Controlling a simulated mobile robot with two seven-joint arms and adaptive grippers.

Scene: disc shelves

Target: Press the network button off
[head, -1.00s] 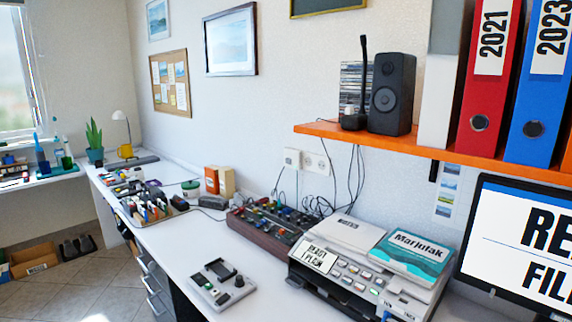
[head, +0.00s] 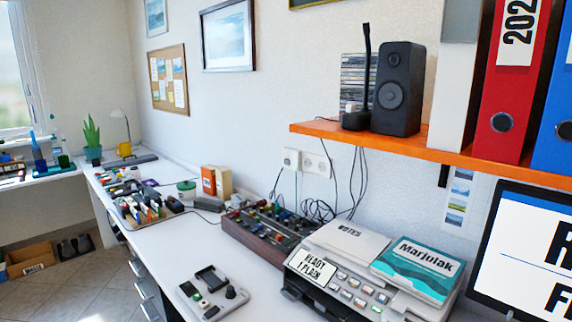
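A grey printer (head: 338,289) stands on the white desk at the lower middle right. Its tilted front panel has several small buttons (head: 358,291), one of them greenish, and a display sign (head: 316,267) reading "READY 1 PLAIN". The button labels are too small to read, so I cannot tell which one is the network button or whether it is on. A "NOTES" pad (head: 347,238) and a teal and white book (head: 418,265) lie on top of the printer. Neither of my grippers is in view.
A grey device (head: 213,290) with a black knob lies left of the printer. Behind it is a dark red control box (head: 262,238) with knobs and cables. An orange shelf (head: 400,144) with a speaker (head: 398,90) and binders overhangs the desk. A monitor (head: 530,255) stands at right. Bare desk (head: 165,240) shows at left.

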